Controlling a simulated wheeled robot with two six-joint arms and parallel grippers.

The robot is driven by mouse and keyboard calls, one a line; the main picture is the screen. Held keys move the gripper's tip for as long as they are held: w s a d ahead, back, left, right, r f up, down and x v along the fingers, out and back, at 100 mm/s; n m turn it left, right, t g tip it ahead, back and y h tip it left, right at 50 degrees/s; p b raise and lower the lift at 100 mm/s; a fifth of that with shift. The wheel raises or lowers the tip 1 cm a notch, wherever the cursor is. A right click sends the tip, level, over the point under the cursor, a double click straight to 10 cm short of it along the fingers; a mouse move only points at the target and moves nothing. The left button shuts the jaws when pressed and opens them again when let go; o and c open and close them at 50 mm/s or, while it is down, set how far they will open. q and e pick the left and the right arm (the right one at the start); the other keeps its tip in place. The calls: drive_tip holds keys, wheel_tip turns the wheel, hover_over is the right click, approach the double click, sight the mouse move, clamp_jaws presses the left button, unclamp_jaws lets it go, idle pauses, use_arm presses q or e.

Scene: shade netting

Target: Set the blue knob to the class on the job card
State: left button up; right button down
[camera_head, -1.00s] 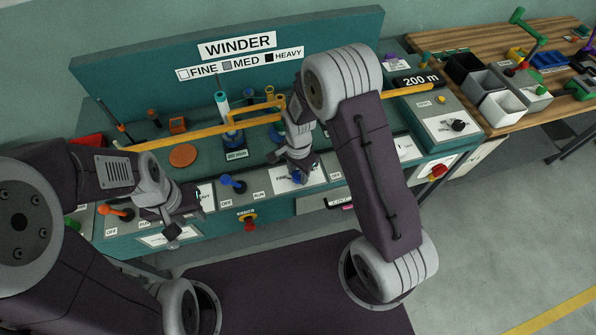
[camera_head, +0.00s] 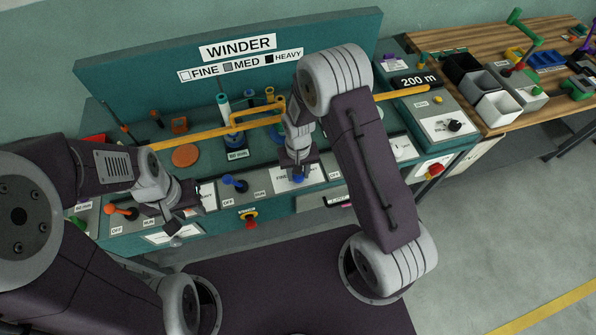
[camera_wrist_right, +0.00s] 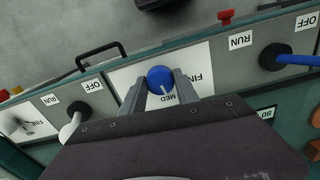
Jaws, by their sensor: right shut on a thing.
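The blue knob (camera_head: 298,180) sits on a white scale plate on the winder's front panel. In the right wrist view the knob (camera_wrist_right: 160,80) is between my right gripper's fingers (camera_wrist_right: 160,88), which are shut on it. A white pointer mark on the knob faces the word MED; FINE is also readable, and the third word is hidden. My right gripper (camera_head: 298,174) points down from above. My left gripper (camera_head: 178,218) hangs near the panel's left part, close to the orange lever; its jaw opening is unclear. I cannot make out a readable job card.
The winder sign (camera_head: 238,47) lists FINE white, MED grey and HEAVY black. An orange lever (camera_head: 121,212) and a blue lever (camera_head: 235,183) stand on the panel left of the knob. A red stop button (camera_head: 435,170) is at right. Bins (camera_head: 497,108) stand on a wooden bench.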

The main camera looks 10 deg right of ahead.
drive_tip(key=n+p, duration=0.1)
drive_tip(key=n, duration=0.4)
drive_tip(key=shift+w+r+n, duration=0.1)
drive_tip(key=shift+w+n, duration=0.05)
drive_tip(key=shift+n, duration=2.25)
drive_tip(key=c, duration=0.9)
unclamp_jaws()
wheel_tip(320, 180, up, 9)
